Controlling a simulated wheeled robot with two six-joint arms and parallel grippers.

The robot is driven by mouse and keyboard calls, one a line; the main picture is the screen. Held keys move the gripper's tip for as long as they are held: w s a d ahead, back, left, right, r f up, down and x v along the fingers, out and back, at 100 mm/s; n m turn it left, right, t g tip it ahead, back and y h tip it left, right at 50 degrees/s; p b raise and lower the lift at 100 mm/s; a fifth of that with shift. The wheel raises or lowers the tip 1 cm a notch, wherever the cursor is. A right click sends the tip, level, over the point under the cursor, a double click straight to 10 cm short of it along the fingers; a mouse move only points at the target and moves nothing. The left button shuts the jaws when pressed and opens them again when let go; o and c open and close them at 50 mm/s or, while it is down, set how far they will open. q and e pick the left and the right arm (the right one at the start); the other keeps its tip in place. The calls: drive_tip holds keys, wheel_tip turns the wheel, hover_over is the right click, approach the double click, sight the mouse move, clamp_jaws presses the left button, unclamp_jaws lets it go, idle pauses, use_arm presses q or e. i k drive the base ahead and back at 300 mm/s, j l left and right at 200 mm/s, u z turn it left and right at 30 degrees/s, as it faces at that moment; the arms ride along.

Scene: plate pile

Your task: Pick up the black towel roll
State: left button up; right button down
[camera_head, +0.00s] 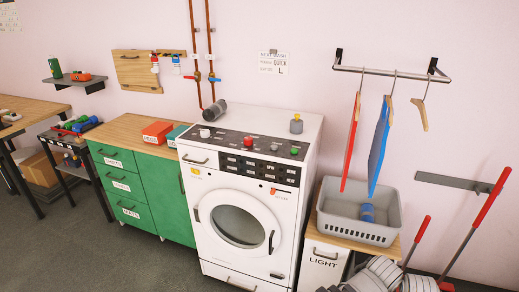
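A dark grey-black roll (215,110) lies on its side on top of the white washing machine (240,205), at its back left corner. It is behind the sloping dark control panel. Nothing is touching it from above.
A green drawer cabinet (130,200) with a red box (157,132) adjoins the washer's left. A small grey object (296,124) stands on the washer's right. A grey basket (340,222) holds a blue roll (367,212). Red-handled rods (490,200) stand at right.

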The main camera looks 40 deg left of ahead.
sight(214, 111)
drive_tip(key=u, duration=0.4)
drive_tip(key=j+u, duration=0.1)
drive_tip(key=u, duration=0.7)
drive_tip(key=i+u, duration=0.1)
drive_tip(key=u, duration=0.3)
drive_tip(key=i+j+z, duration=0.6)
drive_tip(key=j+z, duration=0.25)
drive_tip(key=j, duration=0.2)
drive_tip(key=i+j+z, duration=0.25)
drive_tip(key=j, duration=0.2)
drive_tip(key=j+z, duration=0.3)
drive_tip(key=j, duration=0.1)
